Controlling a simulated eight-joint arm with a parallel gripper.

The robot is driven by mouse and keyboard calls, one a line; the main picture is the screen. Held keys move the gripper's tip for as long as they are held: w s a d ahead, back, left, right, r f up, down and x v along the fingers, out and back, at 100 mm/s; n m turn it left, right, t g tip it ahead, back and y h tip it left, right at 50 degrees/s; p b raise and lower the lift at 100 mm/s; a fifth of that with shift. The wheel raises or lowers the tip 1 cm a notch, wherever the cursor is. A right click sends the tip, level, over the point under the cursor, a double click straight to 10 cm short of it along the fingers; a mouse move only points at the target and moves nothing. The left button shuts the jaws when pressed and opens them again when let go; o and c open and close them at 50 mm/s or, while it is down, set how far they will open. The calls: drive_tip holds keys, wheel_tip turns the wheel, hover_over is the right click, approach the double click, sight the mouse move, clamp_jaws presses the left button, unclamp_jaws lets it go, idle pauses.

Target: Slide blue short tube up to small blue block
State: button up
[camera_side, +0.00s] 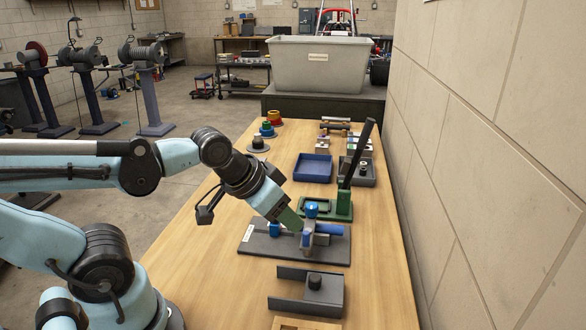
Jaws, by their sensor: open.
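A dark grey base plate (262,248) with a white label lies on the wooden table. A short blue tube (330,230) lies across the right part of the plate, at a grey upright fixture. A small blue piece (274,229), which looks like the small blue block, sits on the plate to the left. My gripper (296,224) is open and points down between the left blue piece and the fixture. I cannot tell whether its fingers touch anything.
A green press with a black lever (356,155) stands just behind the plate. A dark grey channel (312,288) lies in front. A blue tray (312,168) and a grey tray (364,178) are farther back. A wall runs along the right.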

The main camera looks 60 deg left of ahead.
idle(0.3)
drive_tip(key=shift+o, duration=0.8)
drive_tip(key=r+m+g, duration=0.1)
drive_tip(key=m+g, duration=0.7)
drive_tip(key=m, duration=0.1)
hover_over(316, 228)
drive_tip(key=s+a, duration=0.2)
drive_tip(key=a, duration=0.3)
drive_tip(key=shift+h, duration=0.4)
drive_tip(key=f, duration=1.2)
drive_tip(key=shift+s+d, duration=0.3)
drive_tip(key=shift+s, duration=0.05)
clamp_jaws()
